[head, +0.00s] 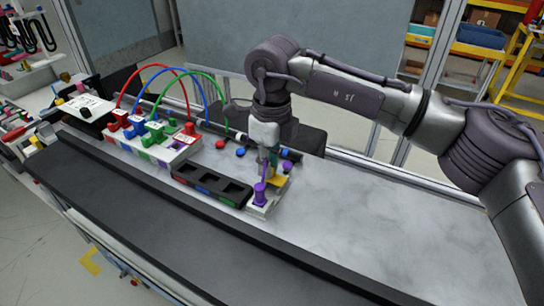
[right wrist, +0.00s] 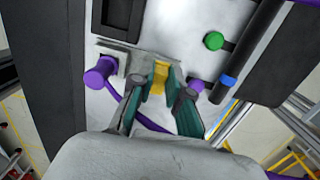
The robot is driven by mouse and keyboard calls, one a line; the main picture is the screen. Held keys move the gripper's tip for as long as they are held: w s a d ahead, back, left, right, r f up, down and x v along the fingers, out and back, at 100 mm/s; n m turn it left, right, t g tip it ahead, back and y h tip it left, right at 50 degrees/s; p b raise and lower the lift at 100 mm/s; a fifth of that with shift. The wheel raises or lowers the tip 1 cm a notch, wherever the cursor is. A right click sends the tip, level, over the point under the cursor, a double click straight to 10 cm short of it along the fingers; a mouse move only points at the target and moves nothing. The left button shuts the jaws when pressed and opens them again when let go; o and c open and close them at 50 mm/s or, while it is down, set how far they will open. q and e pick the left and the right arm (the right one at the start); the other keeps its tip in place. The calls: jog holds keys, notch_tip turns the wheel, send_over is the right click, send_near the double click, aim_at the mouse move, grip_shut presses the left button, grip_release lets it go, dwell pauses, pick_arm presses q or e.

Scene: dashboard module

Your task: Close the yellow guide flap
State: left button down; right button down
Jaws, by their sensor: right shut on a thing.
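The yellow guide flap (head: 277,180) is on the light grey fixture (head: 262,208) near the middle of the table. In the right wrist view the yellow flap (right wrist: 160,77) shows between my fingertips. My right gripper (head: 268,165) points down at it; its teal fingers (right wrist: 168,92) are shut on the flap, partly hiding it. Whether the flap is fully down cannot be told. A purple plug (head: 260,193) stands upright on the fixture beside the flap, with a purple cable running behind the fingers. My left gripper is not in view.
A black tray with square pockets (head: 212,185) lies left of the fixture. Further left is a white block of coloured connectors (head: 152,142) with looping red, blue and green cables. The table surface at the right (head: 380,220) is clear.

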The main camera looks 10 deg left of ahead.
jog(key=shift+a+f+h, duration=0.1)
jog(key=shift+f+h, duration=0.1)
jog(key=shift+h, duration=0.2)
jog(key=c, duration=1.1)
grip_release()
jog(key=shift+w, duration=0.1)
jog(key=r, duration=1.2)
jog(key=shift+a, duration=0.2)
